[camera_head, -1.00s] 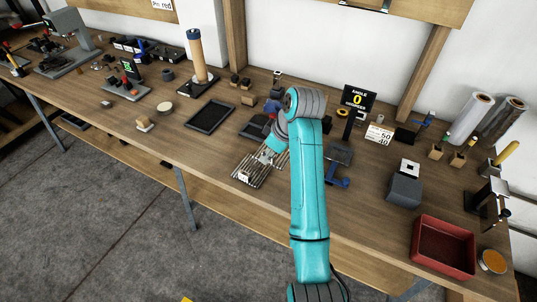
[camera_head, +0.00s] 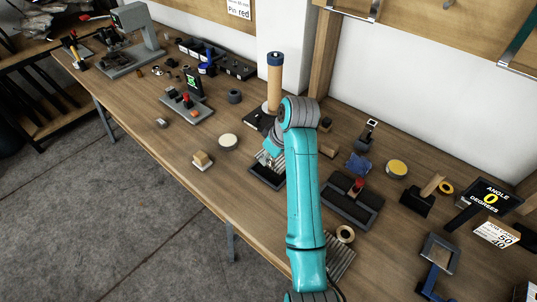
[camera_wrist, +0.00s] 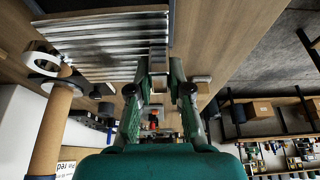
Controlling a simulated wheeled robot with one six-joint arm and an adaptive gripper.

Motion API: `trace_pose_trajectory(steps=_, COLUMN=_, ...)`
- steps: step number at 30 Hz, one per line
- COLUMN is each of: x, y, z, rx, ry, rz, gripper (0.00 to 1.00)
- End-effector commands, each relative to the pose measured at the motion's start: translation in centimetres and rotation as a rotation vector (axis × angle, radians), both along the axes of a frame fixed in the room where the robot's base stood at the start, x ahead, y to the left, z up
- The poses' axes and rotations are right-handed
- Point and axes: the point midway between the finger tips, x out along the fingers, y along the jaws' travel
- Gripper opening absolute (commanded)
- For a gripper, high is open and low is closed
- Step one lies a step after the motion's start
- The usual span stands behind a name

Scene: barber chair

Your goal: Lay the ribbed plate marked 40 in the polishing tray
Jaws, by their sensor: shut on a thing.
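A ribbed metal plate (camera_wrist: 105,45) is held between the fingers of my gripper (camera_wrist: 158,82), which is shut on its edge. No number can be read on it. In the head view my gripper (camera_head: 270,154) is over the shallow black tray (camera_head: 258,178), and the arm and plate hide part of that tray. I cannot tell whether the plate touches it. Another ribbed plate (camera_head: 342,260) lies on the bench at the front, partly hidden behind my arm.
A tall tan roll on a stand (camera_head: 274,82) rises just behind the tray. A round pale disc (camera_head: 228,142) and a small wooden block (camera_head: 202,160) lie to the left. A dark holder with a red knob (camera_head: 352,200) stands to the right. The front left bench edge is clear.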

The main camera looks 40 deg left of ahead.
Motion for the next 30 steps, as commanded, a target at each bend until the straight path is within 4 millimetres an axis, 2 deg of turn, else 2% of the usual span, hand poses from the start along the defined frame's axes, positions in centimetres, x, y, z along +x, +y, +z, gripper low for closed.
trace_pose_trajectory(steps=8, x=0.0, y=0.0, z=-0.5, rx=0.002, ry=-0.002, rz=-0.006, gripper=0.00)
trace_pose_trajectory(steps=30, x=0.0, y=0.0, z=-4.9, rx=0.001, ry=-0.001, rz=-0.005, gripper=0.00)
